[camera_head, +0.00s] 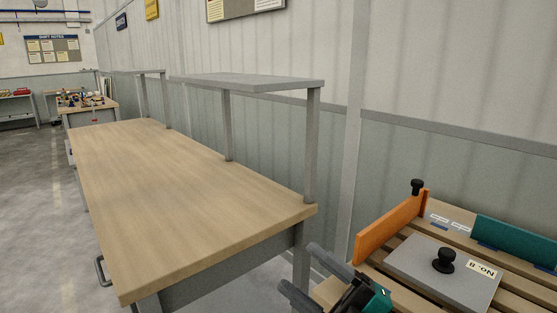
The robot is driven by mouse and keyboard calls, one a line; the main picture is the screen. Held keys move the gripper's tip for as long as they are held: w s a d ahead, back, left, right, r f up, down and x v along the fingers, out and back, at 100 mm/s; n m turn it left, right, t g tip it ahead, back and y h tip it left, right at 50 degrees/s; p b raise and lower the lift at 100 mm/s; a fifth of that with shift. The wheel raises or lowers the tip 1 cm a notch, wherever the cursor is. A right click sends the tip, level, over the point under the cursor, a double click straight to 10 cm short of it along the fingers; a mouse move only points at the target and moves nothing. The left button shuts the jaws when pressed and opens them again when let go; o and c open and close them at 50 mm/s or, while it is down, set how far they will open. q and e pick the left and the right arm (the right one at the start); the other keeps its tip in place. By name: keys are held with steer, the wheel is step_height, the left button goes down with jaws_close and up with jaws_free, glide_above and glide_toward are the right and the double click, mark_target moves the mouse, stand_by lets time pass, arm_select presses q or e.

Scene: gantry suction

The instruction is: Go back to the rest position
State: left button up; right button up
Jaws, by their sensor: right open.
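My right gripper (299,266) shows at the bottom, right of centre. Its two dark grey fingers point up and to the left and are spread apart, with nothing between them. It is beside the left end of a slatted wooden stand and in front of the bench's near right corner. My left gripper is not in view.
The long wooden bench (180,200) has a bare top; a grey shelf (250,82) stands above its back edge. The slatted stand (525,293) bears a grey plate (420,262) with a black knob, an orange board (390,226) and a teal block (515,240). Floor is clear at left.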

steer(key=w+d+f+m+t+h, duration=0.1)
steer(key=d+f+m+t+h, duration=0.45)
steer(key=f+m+h, duration=0.55)
steer(key=s+d+f+m+g+h, duration=0.3)
steer(key=s+d+f+m, duration=0.1)
steer(key=f, duration=0.6)
steer(key=s+d+f+m+g+h, duration=0.3)
steer(key=s+f+m+h, duration=0.1)
steer(key=s+f+m, duration=0.3)
step_height(320, 180, down, 4)
steer(key=shift+s+d+r, duration=0.2)
steer(key=shift+s+d, duration=0.15)
steer(key=shift+s, duration=0.6)
